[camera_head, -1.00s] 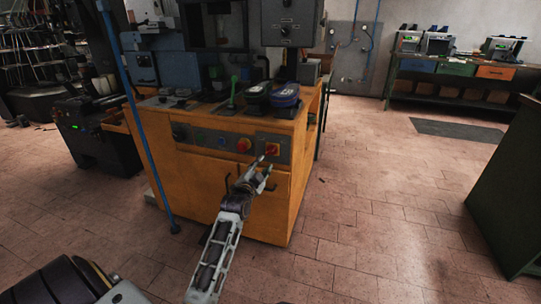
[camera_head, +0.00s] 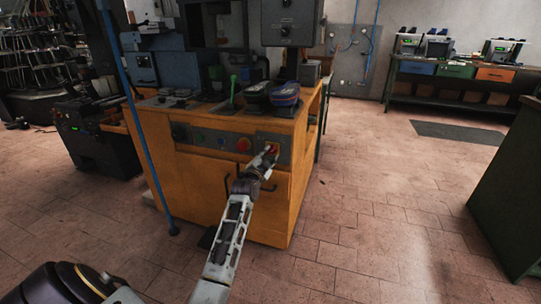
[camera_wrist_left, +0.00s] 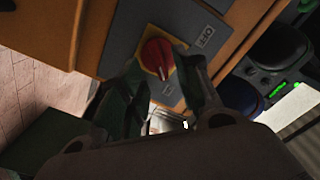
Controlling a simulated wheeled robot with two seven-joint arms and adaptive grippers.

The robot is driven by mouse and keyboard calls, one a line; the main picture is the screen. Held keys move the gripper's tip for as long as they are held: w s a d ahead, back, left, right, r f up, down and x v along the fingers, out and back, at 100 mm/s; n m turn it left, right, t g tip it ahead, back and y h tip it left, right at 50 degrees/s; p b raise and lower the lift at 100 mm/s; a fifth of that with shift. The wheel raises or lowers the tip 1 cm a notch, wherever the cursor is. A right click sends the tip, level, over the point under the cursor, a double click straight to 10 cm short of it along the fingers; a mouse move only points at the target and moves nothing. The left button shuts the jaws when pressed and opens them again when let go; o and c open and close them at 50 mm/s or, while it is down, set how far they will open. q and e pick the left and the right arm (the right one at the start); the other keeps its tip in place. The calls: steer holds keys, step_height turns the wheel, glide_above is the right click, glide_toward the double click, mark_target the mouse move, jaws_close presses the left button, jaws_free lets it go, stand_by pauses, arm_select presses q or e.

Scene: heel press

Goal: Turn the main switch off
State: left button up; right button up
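The main switch is a red rotary knob (camera_wrist_left: 156,55) on a yellow plate, set in a grey panel on the front of the orange cabinet (camera_head: 215,178). In the left wrist view an "OFF" label (camera_wrist_left: 205,37) lies to its upper right, and a white mark on the knob points down toward a small label. My left gripper (camera_head: 270,153) is at the panel and mostly covers the switch in the head view. In the wrist view its fingers (camera_wrist_left: 163,66) stand apart on either side of the knob; contact is unclear. My right gripper is not in view.
A red button (camera_head: 244,144) sits left of the switch on the same panel. Dark and blue heel pads (camera_head: 284,90) rest on the cabinet top. A blue pole (camera_head: 143,130) stands at the cabinet's left. A green cabinet (camera_head: 510,190) is at right; the floor between is clear.

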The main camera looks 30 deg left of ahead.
mark_target(271, 152)
arm_select(q)
steer(key=shift+b+x, duration=0.4)
steer(key=shift+x, duration=0.85)
steer(key=shift+w+a, duration=0.1)
steer(key=shift+w, duration=0.4)
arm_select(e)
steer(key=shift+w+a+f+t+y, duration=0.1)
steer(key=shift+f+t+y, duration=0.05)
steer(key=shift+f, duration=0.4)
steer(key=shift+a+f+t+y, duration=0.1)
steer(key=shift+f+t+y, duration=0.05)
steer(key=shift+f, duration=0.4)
arm_select(q)
jaws_close()
